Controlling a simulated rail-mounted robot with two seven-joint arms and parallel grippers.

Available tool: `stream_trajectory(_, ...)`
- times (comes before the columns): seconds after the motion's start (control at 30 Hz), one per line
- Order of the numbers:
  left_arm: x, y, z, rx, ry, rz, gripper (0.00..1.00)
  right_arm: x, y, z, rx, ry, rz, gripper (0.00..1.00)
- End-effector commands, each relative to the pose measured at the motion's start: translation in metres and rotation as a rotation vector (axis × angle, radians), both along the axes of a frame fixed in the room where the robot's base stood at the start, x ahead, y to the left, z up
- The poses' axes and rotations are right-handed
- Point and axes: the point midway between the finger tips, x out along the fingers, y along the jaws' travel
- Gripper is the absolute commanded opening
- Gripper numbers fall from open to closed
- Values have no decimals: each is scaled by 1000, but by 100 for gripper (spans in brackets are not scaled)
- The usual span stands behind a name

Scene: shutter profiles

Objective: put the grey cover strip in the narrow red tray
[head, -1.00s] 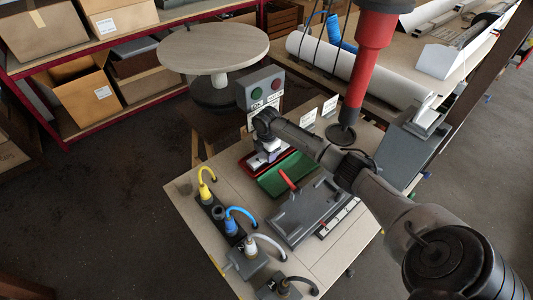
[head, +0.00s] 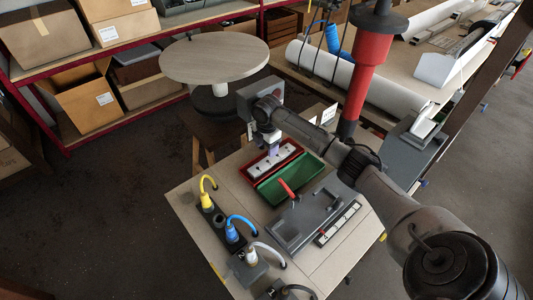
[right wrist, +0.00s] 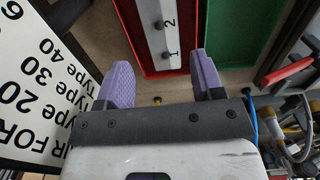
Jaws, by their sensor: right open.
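A pale grey-white strip (head: 278,159) with dark knobs lies inside the narrow red tray (head: 251,181) in the head view. In the right wrist view the strip (right wrist: 154,40) carries the numbers 1 and 2, and the red tray (right wrist: 187,70) surrounds its near end. My right gripper (head: 271,149) is over the back part of the tray, with its purple fingers partly hidden by the wrist. In the right wrist view its fingers (right wrist: 162,68) are spread, with nothing between them, short of the tray's near end. My left gripper is out of view.
A green tray (head: 305,178) adjoins the red one. A grey fixture (head: 312,215) with a red handle stands in front, beside a dark-based marked strip (head: 338,222). Cable plugs (head: 231,232) line the bench's left edge. A red column (head: 362,85) hangs behind my right arm.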

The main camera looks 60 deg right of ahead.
Motion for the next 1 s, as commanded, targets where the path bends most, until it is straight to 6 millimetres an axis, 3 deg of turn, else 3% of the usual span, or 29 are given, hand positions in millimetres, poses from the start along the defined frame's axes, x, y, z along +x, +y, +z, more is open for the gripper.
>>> stream_trajectory(0.1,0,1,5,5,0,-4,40,0,0,19,-2,-2,0,61)
stream_trajectory(0.3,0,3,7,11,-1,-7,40,0,0,34,1,0,0,61)
stream_trajectory(1.0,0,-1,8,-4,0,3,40,0,0,37,0,0,0,61)
